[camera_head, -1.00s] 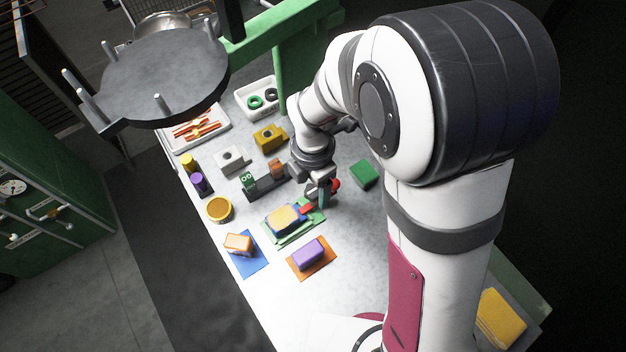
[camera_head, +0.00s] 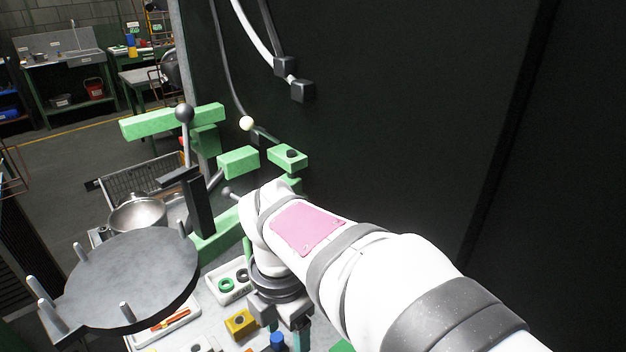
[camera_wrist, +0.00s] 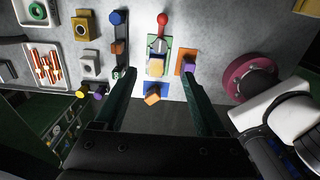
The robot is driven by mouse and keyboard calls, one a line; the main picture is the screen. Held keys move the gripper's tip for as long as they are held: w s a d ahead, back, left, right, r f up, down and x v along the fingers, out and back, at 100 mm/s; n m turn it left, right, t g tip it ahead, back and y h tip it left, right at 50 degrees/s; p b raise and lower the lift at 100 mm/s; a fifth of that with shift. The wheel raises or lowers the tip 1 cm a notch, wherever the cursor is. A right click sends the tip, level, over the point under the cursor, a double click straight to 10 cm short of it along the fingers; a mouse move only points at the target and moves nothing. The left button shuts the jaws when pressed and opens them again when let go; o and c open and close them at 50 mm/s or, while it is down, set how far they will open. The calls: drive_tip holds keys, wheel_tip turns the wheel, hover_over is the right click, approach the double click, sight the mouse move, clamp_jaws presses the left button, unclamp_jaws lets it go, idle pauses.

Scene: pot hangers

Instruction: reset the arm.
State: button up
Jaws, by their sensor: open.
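My gripper (camera_wrist: 158,72) is open, with its two dark green fingers apart and nothing between them. It points down from well above the grey-white worktable. In the head view my gripper (camera_head: 282,330) is partly cut off at the bottom edge, below my wrist.
A tray of orange-red parts (camera_wrist: 46,66) and a white bin (camera_head: 225,292) stand left. A round grey plate (camera_head: 130,280) and green frame (camera_head: 215,245) stand near my arm.

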drive_tip(key=s+d+f+m+y, duration=0.1)
drive_tip(key=s+d+m, duration=0.5)
drive_tip(key=m, duration=1)
drive_tip(key=s+d+f+m, duration=0.1)
drive_tip(key=s+d+m, duration=0.5)
drive_tip(key=m, duration=1)
drive_tip(key=s, duration=0.3)
drive_tip(key=shift+s+d+m+y, duration=0.25)
drive_tip(key=shift+s+m+y, duration=0.15)
drive_tip(key=shift+f, duration=0.1)
drive_tip(key=shift+c, duration=0.3)
